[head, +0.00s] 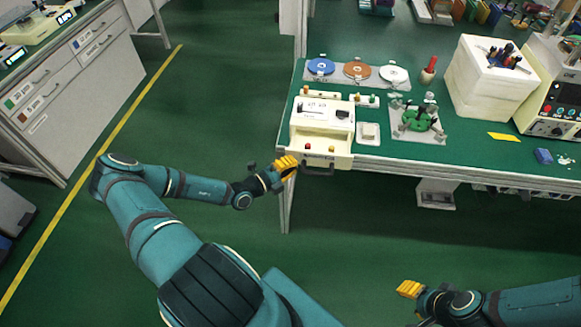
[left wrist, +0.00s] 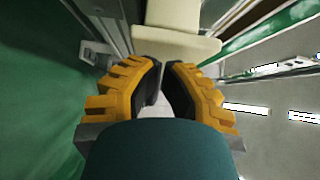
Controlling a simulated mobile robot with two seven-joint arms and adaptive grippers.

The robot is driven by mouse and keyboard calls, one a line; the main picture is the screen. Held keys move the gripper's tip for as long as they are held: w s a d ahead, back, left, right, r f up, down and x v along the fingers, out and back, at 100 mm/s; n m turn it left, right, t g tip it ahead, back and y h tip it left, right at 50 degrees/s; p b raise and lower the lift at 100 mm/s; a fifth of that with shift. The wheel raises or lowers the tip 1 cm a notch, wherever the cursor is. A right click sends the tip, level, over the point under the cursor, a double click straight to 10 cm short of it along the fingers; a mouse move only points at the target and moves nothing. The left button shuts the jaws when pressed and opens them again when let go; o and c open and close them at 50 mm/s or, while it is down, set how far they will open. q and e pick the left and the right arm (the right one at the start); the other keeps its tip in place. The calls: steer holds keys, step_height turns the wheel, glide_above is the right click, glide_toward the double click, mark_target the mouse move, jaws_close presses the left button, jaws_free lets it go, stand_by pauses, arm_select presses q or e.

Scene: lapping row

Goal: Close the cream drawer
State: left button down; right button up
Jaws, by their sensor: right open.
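The cream drawer (head: 312,150) is pulled out from the front of a cream cabinet (head: 322,117) at the green bench's left front corner. A red knob and a yellow knob show inside it. Its dark handle (head: 318,170) sticks out over the bench edge. My left gripper (head: 287,166) is at the drawer's front left corner, left of the handle; contact is unclear. In the left wrist view its fingertips (left wrist: 163,65) are close together, with a cream part (left wrist: 178,45) just beyond. My right gripper (head: 409,288) is open at the lower right, away from the bench.
On the bench (head: 390,165) are a rack with blue, brown and white discs (head: 357,70), a green fixture (head: 418,118), a small white tray (head: 369,132) and a white foam block (head: 490,80). A bench leg (head: 284,205) stands below my left gripper. The floor in front is clear.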

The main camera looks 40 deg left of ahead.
arm_select(q)
steer(key=w+a, duration=0.1)
steer(key=w, duration=0.1)
steer(key=w+a, duration=0.1)
steer(key=w, duration=0.1)
steer(key=w+a+b, duration=0.1)
steer(key=w, duration=0.1)
steer(key=shift+w+a, duration=0.1)
steer(key=shift+a, duration=0.3)
